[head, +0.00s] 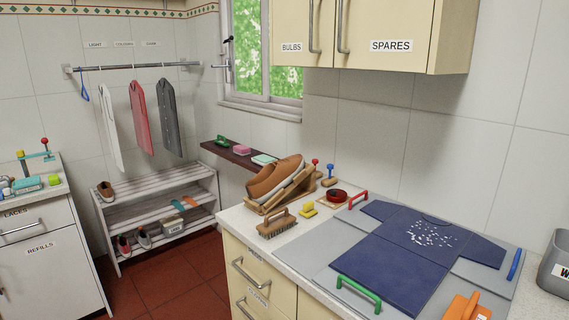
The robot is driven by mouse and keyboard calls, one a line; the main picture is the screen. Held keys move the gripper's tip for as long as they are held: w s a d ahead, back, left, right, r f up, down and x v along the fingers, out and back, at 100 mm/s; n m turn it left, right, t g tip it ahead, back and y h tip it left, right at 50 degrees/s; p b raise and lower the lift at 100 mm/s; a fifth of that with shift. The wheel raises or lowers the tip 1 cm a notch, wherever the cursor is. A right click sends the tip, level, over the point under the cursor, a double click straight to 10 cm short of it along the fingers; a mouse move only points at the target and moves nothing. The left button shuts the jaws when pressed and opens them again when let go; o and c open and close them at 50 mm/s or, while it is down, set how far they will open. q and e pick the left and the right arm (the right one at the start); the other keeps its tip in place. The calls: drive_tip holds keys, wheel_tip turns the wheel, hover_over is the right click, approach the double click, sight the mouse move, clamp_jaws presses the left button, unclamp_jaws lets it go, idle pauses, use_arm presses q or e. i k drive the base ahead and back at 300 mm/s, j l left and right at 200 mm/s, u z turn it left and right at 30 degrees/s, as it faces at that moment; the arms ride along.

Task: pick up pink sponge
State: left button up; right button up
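A small pink sponge (242,150) lies on a narrow dark wall shelf (230,154) below the window. It sits between a green brush-like item (221,142) on its left and a pale green flat item (264,159) on its right. Neither of my grippers shows in the head view, so nothing is seen touching the sponge.
Red floor (185,275) is open.

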sight(241, 151)
drive_tip(key=i+j, duration=0.8)
drive_tip(key=i, duration=0.2)
drive_tip(key=i+j+z, duration=0.1)
drive_tip(key=z, duration=0.3)
drive_tip(key=j+z, duration=0.1)
drive_tip(key=z, duration=0.25)
drive_tip(key=i+j+z, duration=0.1)
drive_tip(key=z, duration=0.3)
drive_tip(key=j, duration=0.1)
